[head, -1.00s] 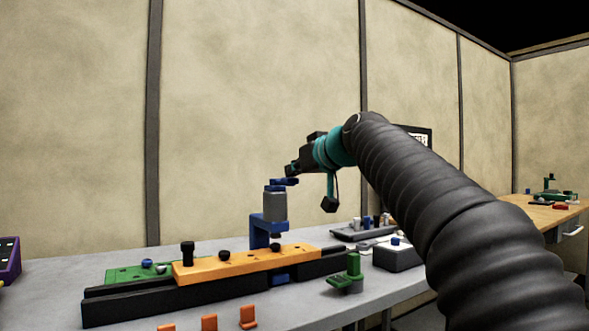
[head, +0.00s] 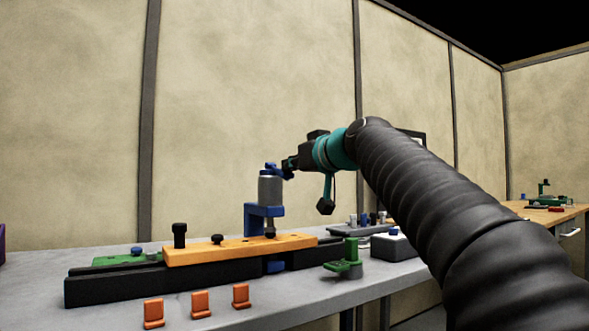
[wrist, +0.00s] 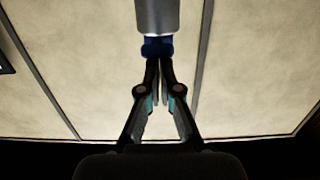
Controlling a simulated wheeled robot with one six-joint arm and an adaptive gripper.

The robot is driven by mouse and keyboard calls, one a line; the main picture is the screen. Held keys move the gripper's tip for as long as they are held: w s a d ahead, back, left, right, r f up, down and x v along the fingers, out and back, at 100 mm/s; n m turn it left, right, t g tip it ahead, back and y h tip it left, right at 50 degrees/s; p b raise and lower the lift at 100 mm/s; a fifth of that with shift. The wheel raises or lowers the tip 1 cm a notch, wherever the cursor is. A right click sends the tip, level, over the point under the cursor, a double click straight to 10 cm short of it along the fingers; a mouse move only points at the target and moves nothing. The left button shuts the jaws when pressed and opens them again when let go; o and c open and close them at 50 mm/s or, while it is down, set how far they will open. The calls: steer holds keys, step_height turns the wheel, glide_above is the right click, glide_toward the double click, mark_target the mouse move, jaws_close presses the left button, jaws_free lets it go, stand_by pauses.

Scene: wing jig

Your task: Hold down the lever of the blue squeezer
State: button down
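The blue squeezer (head: 250,222) stands upright, clamped at the orange bar, with a grey cylinder (head: 270,189) above its blue frame. Its blue lever (head: 271,167) is at the top and looks tilted. My gripper (head: 287,164) is at the lever's right side, level with the squeezer's top. In the wrist view, my two fingers (wrist: 160,62) are close together, with their tips at the blue lever (wrist: 157,47). The grey cylinder also shows there (wrist: 157,16). The tips seem to touch the lever, but the exact contact is hidden.
The orange bar (head: 205,251) lies on a black rail (head: 115,286) on the grey table. Several orange clips (head: 201,304) stand in front. A green fixture (head: 345,262) and a white-topped box (head: 391,246) are to the right. A wooden table (head: 560,217) is farther right.

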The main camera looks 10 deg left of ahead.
steer(key=shift+w+f, duration=0.25)
steer(key=shift+f, duration=0.4)
stand_by(0.8)
stand_by(0.4)
step_height(320, 180, up, 5)
steer(key=s+d+p, duration=0.1)
steer(key=s+p, duration=0.1)
steer(key=p, duration=0.1)
steer(key=f+b+v, duration=0.2)
steer(key=b+v, duration=0.1)
steer(key=v, duration=0.6)
steer(key=shift+s+d, duration=0.2)
steer(key=shift+s, duration=0.05)
steer(key=shift+f, duration=0.1)
